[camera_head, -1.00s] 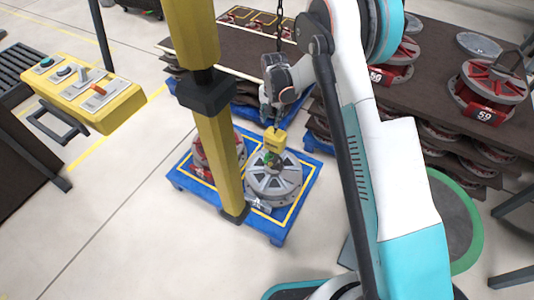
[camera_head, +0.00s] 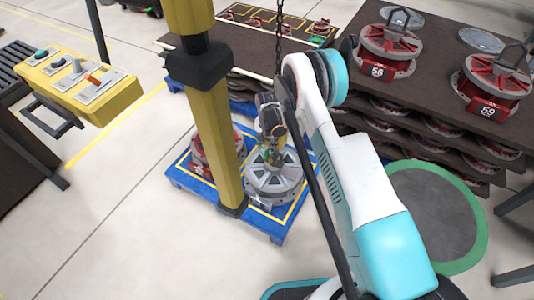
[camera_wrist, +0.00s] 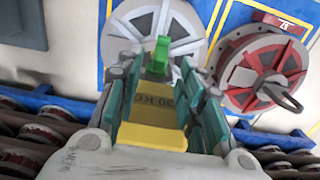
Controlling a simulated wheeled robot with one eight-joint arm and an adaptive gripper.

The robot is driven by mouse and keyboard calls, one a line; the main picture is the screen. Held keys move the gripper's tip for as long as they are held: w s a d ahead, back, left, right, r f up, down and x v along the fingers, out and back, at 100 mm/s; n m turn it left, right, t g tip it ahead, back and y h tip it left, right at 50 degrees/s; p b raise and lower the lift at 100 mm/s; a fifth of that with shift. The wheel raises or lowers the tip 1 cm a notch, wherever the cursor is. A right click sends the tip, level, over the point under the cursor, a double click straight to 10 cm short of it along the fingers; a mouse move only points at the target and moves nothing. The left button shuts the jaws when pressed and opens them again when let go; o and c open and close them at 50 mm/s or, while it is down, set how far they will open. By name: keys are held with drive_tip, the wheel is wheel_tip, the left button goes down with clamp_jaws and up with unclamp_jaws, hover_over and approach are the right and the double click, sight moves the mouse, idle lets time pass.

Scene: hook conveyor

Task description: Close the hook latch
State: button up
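The yellow hook block (camera_wrist: 155,110) hangs on a chain above the grey wheel-like part (camera_head: 275,183). Its green latch (camera_wrist: 161,52) shows at the far end of the block in the wrist view, in front of the grey part. Whether the latch is shut cannot be made out. My gripper (camera_wrist: 162,85) is open, with one finger on each side of the yellow block; contact is not clear. In the head view my gripper (camera_head: 270,152) covers most of the hook.
A red wheel part (camera_head: 203,158) stands beside the grey one on the blue pallet (camera_head: 277,229). A yellow post (camera_head: 214,135) stands just left of the hook. A yellow control box (camera_head: 88,85) is at left. Stacked racks with red parts (camera_head: 388,50) are at right.

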sight(267, 151)
drive_tip(key=shift+f+b, duration=0.7)
drive_tip(key=shift+f, duration=1.7)
clamp_jaws()
